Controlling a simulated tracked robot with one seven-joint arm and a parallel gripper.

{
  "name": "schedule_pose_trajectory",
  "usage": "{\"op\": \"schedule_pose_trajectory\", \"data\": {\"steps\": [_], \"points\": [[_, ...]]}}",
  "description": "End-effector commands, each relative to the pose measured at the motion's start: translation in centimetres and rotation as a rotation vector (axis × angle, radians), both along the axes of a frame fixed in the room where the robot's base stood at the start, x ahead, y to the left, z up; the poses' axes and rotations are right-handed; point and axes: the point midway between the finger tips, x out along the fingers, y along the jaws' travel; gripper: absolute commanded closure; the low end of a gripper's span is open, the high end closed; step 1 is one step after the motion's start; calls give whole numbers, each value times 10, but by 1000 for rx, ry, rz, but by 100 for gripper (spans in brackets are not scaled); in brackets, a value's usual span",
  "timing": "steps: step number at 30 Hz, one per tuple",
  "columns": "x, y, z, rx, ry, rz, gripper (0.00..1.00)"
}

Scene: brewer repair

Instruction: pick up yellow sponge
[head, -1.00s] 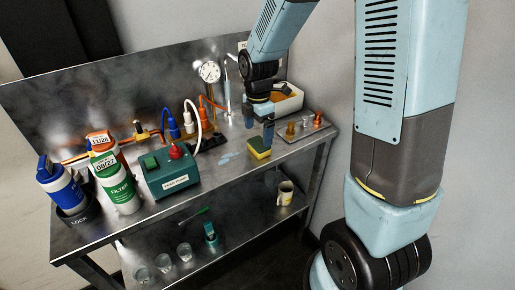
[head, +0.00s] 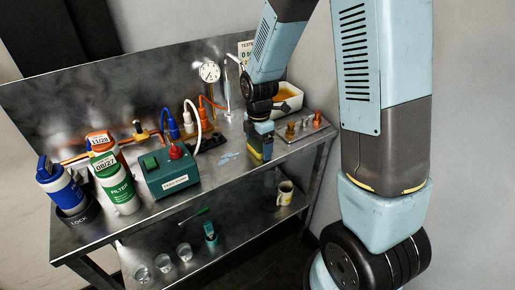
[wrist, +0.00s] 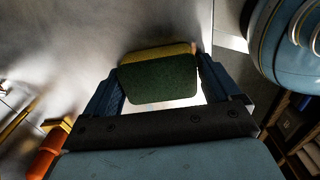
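The yellow sponge (head: 267,152) with a dark green scouring side stands on the metal bench top near its front right edge. My gripper (head: 260,146) is lowered over it, with a finger on each side, and partly hides it. In the wrist view the sponge (wrist: 159,80) lies between the fingertips of my gripper (wrist: 161,72), green face toward the camera and yellow edge beyond. The fingers are spread about the sponge's width. A thin gap seems to show at the right finger; contact on the left is unclear.
A white bin (head: 290,101) stands behind my gripper. A tray of small brass and copper fittings (head: 305,125) is close on the right. Pale blue puddles (head: 229,156) lie to the left, near the green pump box (head: 168,175). A mug (head: 285,192) stands on the shelf below.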

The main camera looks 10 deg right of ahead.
Motion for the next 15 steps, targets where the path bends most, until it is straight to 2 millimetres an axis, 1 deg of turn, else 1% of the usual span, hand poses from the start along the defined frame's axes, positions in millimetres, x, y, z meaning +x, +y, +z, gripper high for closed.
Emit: {"op": "schedule_pose_trajectory", "data": {"steps": [1, 12, 15], "points": [[0, 0, 0, 0, 0, 0, 15], [0, 0, 0, 0, 0, 0, 50], [0, 0, 0, 0, 0, 1, 50]]}}
